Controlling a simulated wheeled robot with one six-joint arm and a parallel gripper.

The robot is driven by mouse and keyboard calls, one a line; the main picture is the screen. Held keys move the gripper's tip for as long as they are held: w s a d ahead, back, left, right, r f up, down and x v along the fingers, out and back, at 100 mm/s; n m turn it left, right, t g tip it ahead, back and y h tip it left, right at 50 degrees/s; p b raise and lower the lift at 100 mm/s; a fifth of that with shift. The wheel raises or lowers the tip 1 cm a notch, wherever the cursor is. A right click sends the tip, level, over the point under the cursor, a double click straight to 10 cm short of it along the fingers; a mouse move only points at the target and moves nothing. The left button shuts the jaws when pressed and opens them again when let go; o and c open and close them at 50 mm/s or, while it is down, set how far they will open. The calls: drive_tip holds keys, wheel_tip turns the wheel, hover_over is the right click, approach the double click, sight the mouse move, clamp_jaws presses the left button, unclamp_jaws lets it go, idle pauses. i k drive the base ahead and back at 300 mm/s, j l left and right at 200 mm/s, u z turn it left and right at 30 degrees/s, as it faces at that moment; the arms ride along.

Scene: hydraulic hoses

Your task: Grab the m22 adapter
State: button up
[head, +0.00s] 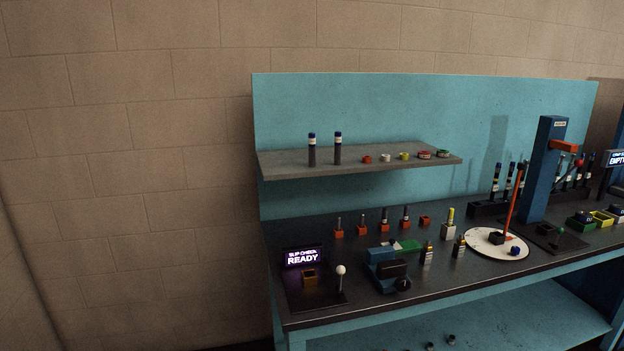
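No label legible here names the m22 adapter, so I cannot tell which part it is. Small dark fittings stand in orange-red holders in a row on the bench, such as one at the left (338,226) and a taller one (384,217). Two fittings with brass-coloured tops (427,252) and (459,246) stand near the bench front. A yellow-topped part stands in a pale block (448,226). A few dark small parts (451,340) lie on the lower shelf, partly cut off. My gripper is not in view.
A blue vise (383,262) and a "READY" sign station (304,257) occupy the bench's left front. A white round plate (484,244) and blue press column (543,170) stand at right. A grey shelf (350,165) overhangs the back, holding two bottles (311,150) and coloured rings.

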sight(458, 251)
drive_tip(key=i+l, duration=0.25)
drive_tip(key=i, duration=0.25)
drive_tip(key=i+l+z, duration=0.15)
drive_tip(key=i+l, duration=0.15)
drive_tip(key=i, duration=0.2)
drive_tip(key=i+l, duration=0.2)
drive_tip(key=i, duration=0.3)
